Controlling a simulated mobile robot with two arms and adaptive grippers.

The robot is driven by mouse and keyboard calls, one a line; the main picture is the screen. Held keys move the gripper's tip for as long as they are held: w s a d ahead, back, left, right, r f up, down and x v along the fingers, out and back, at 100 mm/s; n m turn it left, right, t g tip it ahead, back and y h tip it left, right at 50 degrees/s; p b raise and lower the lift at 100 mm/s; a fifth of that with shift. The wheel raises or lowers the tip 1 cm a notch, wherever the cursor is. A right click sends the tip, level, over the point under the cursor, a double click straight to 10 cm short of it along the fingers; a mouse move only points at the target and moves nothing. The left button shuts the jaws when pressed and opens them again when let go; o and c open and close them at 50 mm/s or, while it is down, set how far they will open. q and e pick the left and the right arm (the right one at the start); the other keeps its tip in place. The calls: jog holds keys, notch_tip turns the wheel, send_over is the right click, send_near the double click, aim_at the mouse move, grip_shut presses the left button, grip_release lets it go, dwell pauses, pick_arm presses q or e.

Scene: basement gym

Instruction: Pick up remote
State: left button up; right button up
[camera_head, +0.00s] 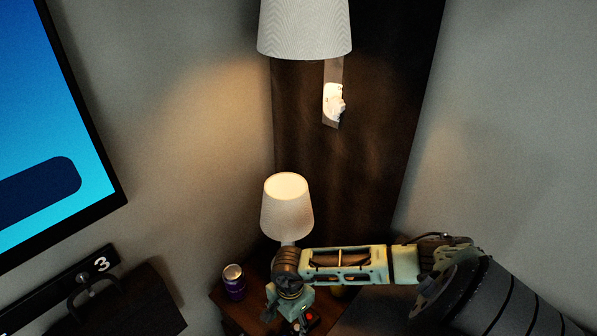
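My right arm reaches in from the right, and its gripper (289,316) points down over a small dark brown table (225,301). A small dark object with a red spot (312,318) shows on the table right beside the gripper; it may be the remote, but most of it is hidden by the gripper and the lower picture edge. I cannot tell whether the gripper touches it or whether the fingers are open or shut. My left gripper is not in view.
A lit lamp (287,205) stands behind my wrist. A second lampshade (304,28) is higher up, before a dark curtain (375,130). A large screen (60,130) is at left, above a dark case (140,305).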

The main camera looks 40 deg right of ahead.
aim_at(291, 333)
jog(key=shift+s+a+f, duration=0.1)
jog(key=shift+a+f, duration=0.2)
jog(key=shift+f, duration=0.6)
notch_tip(291, 333, down, 4)
jog(key=shift+r+p, duration=0.2)
jog(key=shift+p, duration=0.3)
jog(key=shift+f, duration=0.6)
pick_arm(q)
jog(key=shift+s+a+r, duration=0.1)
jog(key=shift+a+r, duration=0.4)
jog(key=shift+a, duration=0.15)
pick_arm(e)
jog(key=c, duration=1.4)
